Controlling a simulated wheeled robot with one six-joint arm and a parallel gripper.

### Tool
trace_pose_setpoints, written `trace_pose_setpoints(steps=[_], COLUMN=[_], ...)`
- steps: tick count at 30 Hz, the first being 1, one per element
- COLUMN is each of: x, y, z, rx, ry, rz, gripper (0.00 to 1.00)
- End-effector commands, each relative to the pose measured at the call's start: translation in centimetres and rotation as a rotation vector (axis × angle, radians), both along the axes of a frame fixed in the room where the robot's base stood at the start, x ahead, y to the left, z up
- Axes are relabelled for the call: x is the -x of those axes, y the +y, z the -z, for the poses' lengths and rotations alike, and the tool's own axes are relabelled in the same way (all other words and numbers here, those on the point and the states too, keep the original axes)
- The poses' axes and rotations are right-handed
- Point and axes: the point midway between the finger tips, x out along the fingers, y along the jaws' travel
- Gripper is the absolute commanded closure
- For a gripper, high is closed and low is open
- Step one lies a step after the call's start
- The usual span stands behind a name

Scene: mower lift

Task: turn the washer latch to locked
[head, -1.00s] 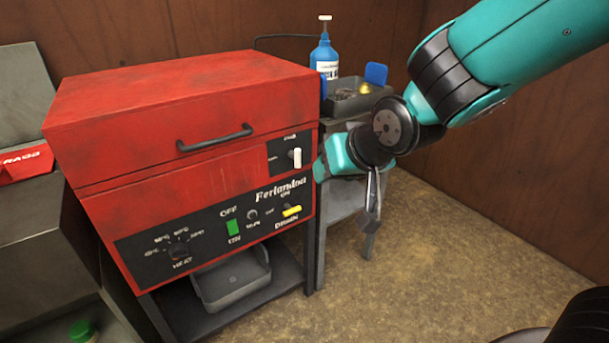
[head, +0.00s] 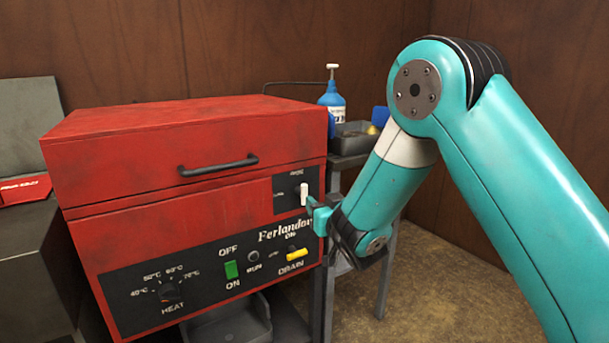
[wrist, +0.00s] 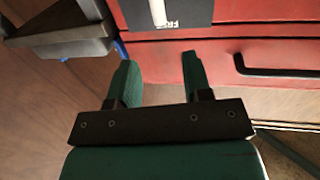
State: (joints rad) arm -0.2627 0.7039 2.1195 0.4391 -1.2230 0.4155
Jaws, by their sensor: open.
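The red parts washer (head: 190,160) stands at the left and middle of the head view. Its latch is a white handle (head: 304,193) on a small black plate at the front's upper right, standing about upright. The same white latch (wrist: 158,12) shows at the top edge of the wrist view, partly cut off, ahead of the jaws. My gripper (wrist: 158,75) is open with two green fingers spread and nothing between them. In the head view it is just right of and below the latch, close to it; whether it touches I cannot tell.
The washer lid has a black bar handle (head: 218,166). Below are a green switch (head: 231,269), a yellow drain lever (head: 297,254) and a heat knob (head: 166,292). A grey cart with a tray (head: 352,138) and blue bottle (head: 332,99) stands behind, right.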

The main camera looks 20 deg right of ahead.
Motion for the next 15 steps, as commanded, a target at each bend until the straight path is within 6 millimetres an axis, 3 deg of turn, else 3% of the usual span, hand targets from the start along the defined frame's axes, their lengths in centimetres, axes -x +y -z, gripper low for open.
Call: trace_pose_setpoints(steps=[9, 15], x=[-7.2, -10.1], y=[0.8, 1.2], z=[0.0, 0.1], rx=[-0.002, 0.0], ry=[-0.002, 0.001], rz=[0.0, 0.0], gripper=[0.55, 0.55])
